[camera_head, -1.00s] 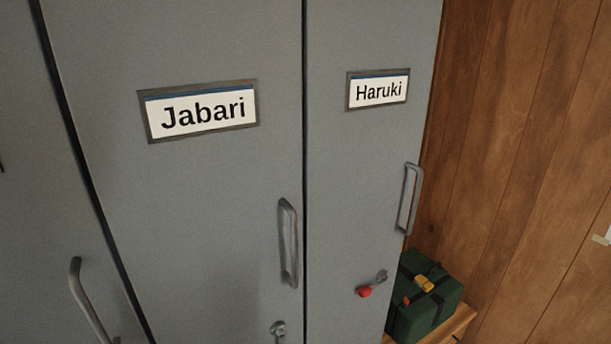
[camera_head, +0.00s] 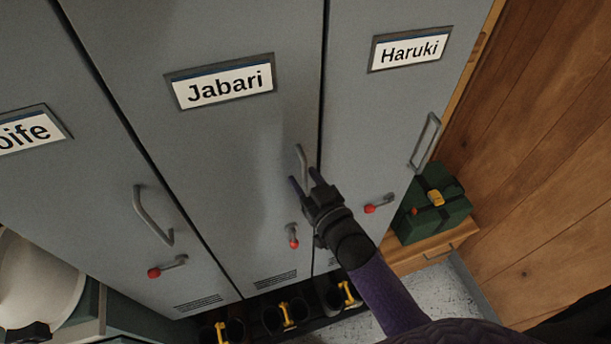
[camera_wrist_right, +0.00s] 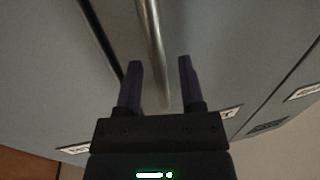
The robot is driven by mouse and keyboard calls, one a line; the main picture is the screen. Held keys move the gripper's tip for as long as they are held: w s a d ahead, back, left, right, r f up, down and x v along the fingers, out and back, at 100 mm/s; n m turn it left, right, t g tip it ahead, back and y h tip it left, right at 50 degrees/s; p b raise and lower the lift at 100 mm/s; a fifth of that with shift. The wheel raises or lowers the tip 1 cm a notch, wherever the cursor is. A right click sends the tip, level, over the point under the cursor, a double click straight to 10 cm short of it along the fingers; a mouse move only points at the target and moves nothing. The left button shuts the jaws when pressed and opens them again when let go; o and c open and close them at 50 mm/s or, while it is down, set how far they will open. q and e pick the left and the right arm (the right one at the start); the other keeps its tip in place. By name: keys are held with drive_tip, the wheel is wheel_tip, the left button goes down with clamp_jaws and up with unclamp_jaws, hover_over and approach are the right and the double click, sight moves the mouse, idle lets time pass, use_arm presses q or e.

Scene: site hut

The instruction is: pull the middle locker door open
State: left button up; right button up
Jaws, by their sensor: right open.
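The middle locker door (camera_head: 230,150) is grey, carries the label "Jabari" (camera_head: 222,83), and looks shut. Its vertical bar handle (camera_head: 301,163) is near its right edge, partly hidden by my right gripper. Below it is a latch with a red knob (camera_head: 293,241), hanging downward. My right gripper (camera_head: 304,180) is open at the handle. In the right wrist view the handle bar (camera_wrist_right: 152,50) runs down between the open fingers (camera_wrist_right: 160,75); I see no finger closed on it. My left gripper is not in view.
The left door has its own handle (camera_head: 152,216); the "Haruki" door's handle (camera_head: 425,142) is at right. A green case (camera_head: 435,205) sits on a wooden bench (camera_head: 425,250). A white rounded object (camera_head: 35,280) is at lower left. Boots (camera_head: 285,318) stand under the lockers.

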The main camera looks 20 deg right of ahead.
drive_tip(key=shift+w+a, duration=0.1)
drive_tip(key=shift+w, duration=0.1)
clamp_jaws()
idle(1.3)
